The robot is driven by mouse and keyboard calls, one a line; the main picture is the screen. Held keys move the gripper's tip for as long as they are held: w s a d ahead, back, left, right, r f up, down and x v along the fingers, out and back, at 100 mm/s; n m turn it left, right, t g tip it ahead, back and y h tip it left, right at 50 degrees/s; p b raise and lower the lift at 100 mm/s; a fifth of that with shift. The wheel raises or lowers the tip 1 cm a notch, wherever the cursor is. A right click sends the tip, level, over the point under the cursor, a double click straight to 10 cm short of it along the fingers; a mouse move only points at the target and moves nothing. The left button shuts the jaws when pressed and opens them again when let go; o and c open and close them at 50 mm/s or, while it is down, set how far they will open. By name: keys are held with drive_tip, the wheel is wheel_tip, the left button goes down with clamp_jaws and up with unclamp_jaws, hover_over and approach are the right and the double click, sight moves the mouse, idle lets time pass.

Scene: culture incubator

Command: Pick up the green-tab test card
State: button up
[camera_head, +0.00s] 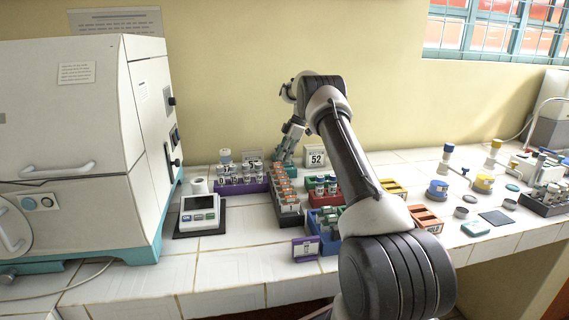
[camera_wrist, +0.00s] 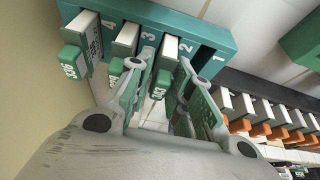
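In the wrist view, a teal rack (camera_wrist: 150,16) has slots numbered 1 to 4. Green-tab test cards stand in it: one at the left by number 4 (camera_wrist: 74,60), one by number 3 (camera_wrist: 125,40), and one by number 2 (camera_wrist: 158,84). My gripper (camera_wrist: 167,80) is at the rack with its two fingers spread either side of the card by number 2. Its green tab shows between the fingertips; I cannot tell whether they touch it. In the head view my gripper (camera_head: 289,142) is low at the back of the bench.
A dark rack of orange-tab cards (camera_wrist: 262,135) lies right of my gripper. In the head view, the purple rack (camera_head: 240,187) is left and the blue bin (camera_head: 327,248) nearer. The incubator (camera_head: 70,140) stands far left. Bottles and dishes fill the right side.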

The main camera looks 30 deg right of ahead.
clamp_jaws()
